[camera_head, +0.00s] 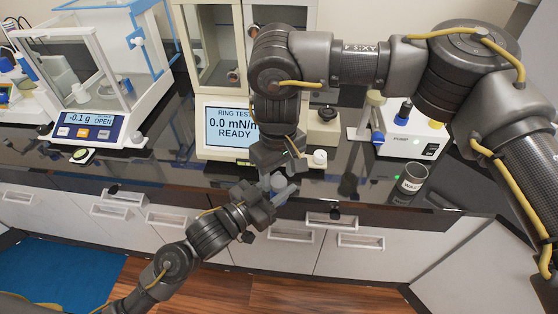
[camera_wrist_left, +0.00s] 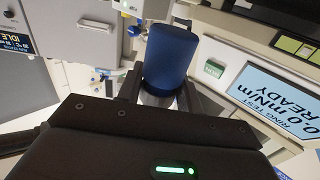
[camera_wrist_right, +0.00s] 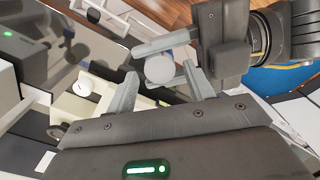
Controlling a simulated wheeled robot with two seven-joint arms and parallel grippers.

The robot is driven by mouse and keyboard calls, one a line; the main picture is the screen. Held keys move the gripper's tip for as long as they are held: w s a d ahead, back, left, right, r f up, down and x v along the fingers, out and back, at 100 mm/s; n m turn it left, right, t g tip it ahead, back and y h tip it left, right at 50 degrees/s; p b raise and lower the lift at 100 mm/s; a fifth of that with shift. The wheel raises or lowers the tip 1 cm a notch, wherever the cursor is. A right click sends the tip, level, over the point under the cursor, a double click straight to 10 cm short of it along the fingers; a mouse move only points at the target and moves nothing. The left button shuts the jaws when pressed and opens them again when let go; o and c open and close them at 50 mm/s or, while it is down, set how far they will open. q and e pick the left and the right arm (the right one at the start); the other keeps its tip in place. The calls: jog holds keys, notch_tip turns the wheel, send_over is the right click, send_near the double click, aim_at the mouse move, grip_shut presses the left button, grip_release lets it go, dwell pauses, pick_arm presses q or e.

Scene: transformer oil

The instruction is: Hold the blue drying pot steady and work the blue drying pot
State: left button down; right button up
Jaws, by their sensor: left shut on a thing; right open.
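The blue drying pot (camera_wrist_left: 172,52) stands out between the fingers of my left gripper (camera_wrist_left: 160,92), with a blue upper body and a paler part at the fingers. My left gripper is shut on it, in front of the counter edge in the head view (camera_head: 277,192). In the right wrist view the pot shows as a pale round end (camera_wrist_right: 160,68) between the left fingers. In the head view the arms partly hide the pot.
The ring tester display (camera_head: 232,127) stands behind the grippers. A balance (camera_head: 92,125) is at the left; a pump unit (camera_head: 412,135) and a waste beaker (camera_head: 412,178) are at the right. Drawers (camera_head: 280,232) lie below the dark counter.

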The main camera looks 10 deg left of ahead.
jog(key=shift+f, duration=0.7)
jog(key=c, duration=1)
jog(key=shift+c, duration=0.2)
jog(key=n, duration=0.3)
jog(key=shift+c, duration=0.2)
jog(key=o, duration=1.1)
